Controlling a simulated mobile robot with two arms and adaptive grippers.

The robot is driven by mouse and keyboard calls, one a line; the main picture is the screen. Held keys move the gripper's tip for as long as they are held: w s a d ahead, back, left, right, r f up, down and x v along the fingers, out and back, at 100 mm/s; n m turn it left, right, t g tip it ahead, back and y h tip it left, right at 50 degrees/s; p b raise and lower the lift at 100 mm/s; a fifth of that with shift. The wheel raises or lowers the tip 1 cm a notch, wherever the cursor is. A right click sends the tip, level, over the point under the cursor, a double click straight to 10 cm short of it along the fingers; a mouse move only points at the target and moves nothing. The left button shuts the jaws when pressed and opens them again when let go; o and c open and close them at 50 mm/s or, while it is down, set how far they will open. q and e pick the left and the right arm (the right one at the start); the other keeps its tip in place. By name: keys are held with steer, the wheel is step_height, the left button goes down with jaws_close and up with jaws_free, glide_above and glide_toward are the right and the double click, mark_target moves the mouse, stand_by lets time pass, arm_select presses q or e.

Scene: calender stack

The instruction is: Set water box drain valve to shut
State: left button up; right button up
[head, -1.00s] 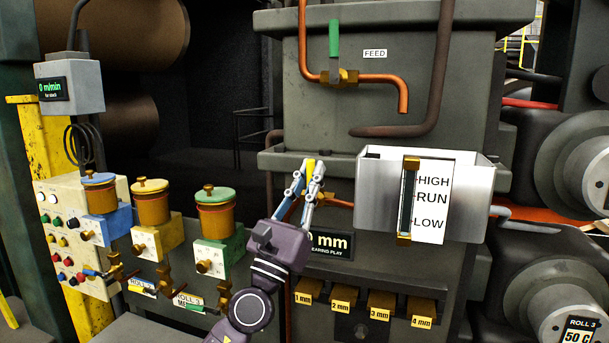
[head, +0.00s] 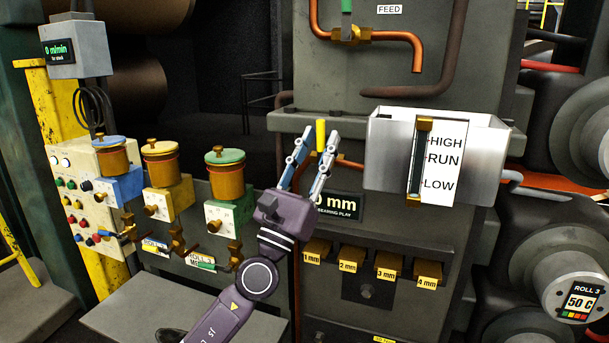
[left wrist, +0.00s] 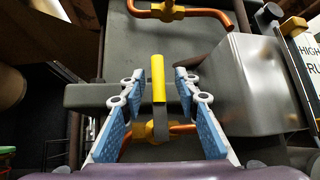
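The drain valve's yellow lever (head: 321,134) stands upright on the copper pipe left of the water box. In the left wrist view the yellow grip (left wrist: 158,78) has a grey stem below it, above a brass body on the copper pipe (left wrist: 181,129). The metal water box (head: 385,150) carries a gauge marked HIGH, RUN and LOW; its side (left wrist: 245,85) shows in the left wrist view. My left gripper (head: 318,137) is open, one finger on each side of the lever, with gaps on both sides. The valve body is mostly hidden by my gripper in the head view. My right gripper is not in view.
A feed pipe with a brass valve (head: 350,34) and green lever is above. Several oil cups, one with a green lid (head: 225,155), stand at left. A bearing play display (head: 334,206) and labelled blocks (head: 351,259) are below. Rolls are at right.

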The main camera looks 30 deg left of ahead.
arm_select(q)
steer(key=d+v, duration=0.1)
steer(key=v, duration=0.9)
steer(key=shift+a, duration=0.55)
steer(key=shift+s, duration=0.1)
